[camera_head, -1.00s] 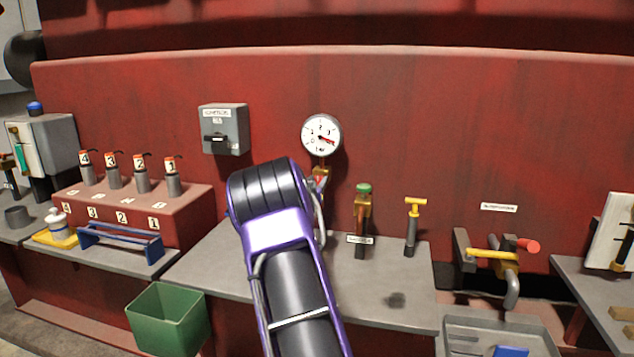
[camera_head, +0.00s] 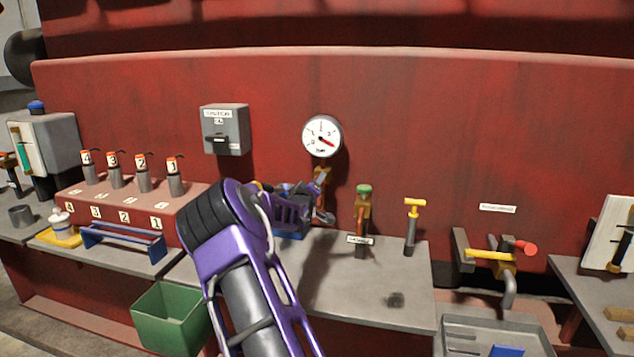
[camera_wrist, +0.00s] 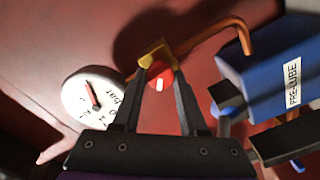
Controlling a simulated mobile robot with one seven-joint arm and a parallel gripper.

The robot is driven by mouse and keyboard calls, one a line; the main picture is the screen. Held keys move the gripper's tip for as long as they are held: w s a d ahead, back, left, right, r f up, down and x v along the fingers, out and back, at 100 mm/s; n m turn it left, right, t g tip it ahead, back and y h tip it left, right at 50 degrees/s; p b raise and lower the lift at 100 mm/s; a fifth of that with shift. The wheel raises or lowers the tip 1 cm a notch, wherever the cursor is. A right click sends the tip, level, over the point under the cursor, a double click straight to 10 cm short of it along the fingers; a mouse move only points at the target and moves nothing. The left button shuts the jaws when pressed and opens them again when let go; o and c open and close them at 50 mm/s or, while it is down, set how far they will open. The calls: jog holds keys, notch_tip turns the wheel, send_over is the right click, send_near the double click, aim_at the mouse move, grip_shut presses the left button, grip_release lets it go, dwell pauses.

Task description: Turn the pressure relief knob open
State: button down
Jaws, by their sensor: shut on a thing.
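The pressure relief knob (camera_wrist: 160,77) is red with a white mark and sits on a brass fitting (camera_wrist: 153,52) below the round gauge. In the wrist view my gripper (camera_wrist: 160,70) has its two dark fingers on either side of the knob, shut on it. In the head view the brass fitting (camera_head: 323,174) shows under the gauge, and my gripper reaches it from the left. The knob and fingertips are hard to make out there. The white gauge (camera_head: 322,136) has a red needle pointing to the lower right; it also shows in the wrist view (camera_wrist: 92,97).
A blue box labelled PRE-LUBE (camera_wrist: 262,72) stands close to my gripper, with a copper pipe (camera_wrist: 215,35) above. A grey switch box (camera_head: 225,130) hangs left.

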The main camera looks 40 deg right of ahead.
jog(key=shift+f+n+b, duration=0.15)
jog(key=shift+n+b, duration=0.9)
jog(key=shift+n, duration=2.75)
jog(key=shift+c, duration=2.4)
grip_release()
jog(key=shift+a, duration=0.1)
jog(key=v, duration=1.7)
jog(key=shift+s, duration=0.2)
